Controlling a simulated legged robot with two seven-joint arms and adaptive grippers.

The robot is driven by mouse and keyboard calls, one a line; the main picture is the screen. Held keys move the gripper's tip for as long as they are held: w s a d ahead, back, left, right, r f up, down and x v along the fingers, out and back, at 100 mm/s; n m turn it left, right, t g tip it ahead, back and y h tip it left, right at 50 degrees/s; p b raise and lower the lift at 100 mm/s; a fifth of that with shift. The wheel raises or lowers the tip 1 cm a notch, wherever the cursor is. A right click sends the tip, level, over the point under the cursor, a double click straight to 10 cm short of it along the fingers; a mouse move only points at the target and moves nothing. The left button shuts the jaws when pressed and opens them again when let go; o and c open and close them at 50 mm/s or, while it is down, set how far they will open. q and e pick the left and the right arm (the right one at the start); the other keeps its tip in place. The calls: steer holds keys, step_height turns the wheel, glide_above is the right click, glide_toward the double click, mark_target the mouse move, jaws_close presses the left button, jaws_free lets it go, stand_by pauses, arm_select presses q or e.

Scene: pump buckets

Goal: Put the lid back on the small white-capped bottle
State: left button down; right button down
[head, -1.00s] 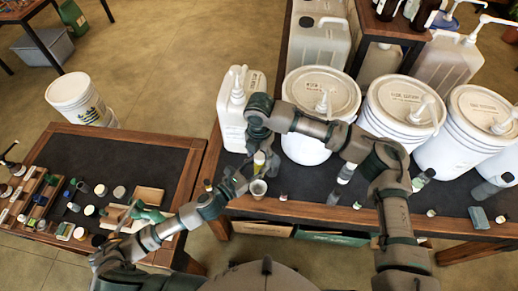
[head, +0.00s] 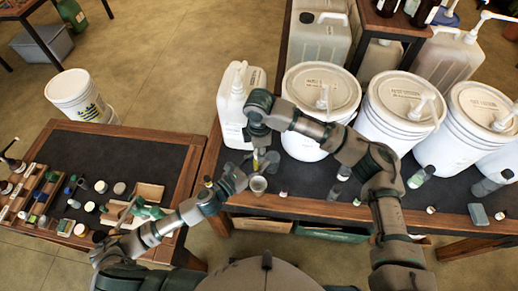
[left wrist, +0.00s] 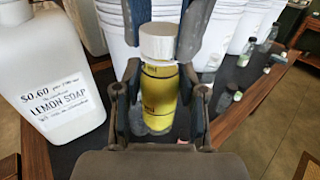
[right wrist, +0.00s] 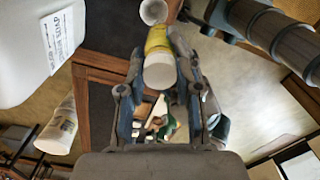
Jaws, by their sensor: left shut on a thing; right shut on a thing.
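The small bottle (left wrist: 160,95) is clear with yellow liquid and stands roughly upright in the left wrist view. My left gripper (left wrist: 162,112) is shut on its body. The white lid (left wrist: 158,42) is on top of the bottle's mouth; I cannot tell whether it is screwed tight. My right gripper (right wrist: 160,85) is shut on the lid (right wrist: 160,74), its fingers on either side of it. In the head view the bottle (head: 256,160) is mostly hidden between my right gripper (head: 264,158) and left gripper (head: 243,172), above the table's near left edge.
A small cup (head: 258,185) is just below the grippers. A lemon soap jug (head: 236,105) and white pump buckets (head: 320,90) stand behind. Several small vials (head: 283,193) line the table front. The side table (head: 110,150) at left holds small jars and a wooden rack.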

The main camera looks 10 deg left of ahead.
steer(key=m, duration=0.5)
steer(key=shift+s+a+m, duration=0.1)
steer(key=shift+a+m, duration=0.1)
steer(key=shift+m, duration=0.1)
steer(key=m, duration=0.9)
steer(key=shift+a+m, duration=0.1)
steer(key=shift+m, duration=0.2)
steer(key=c, duration=0.8)
jaws_free()
steer(key=shift+r, duration=0.1)
steer(key=shift+r, duration=2.15)
steer(key=shift+c, duration=0.3)
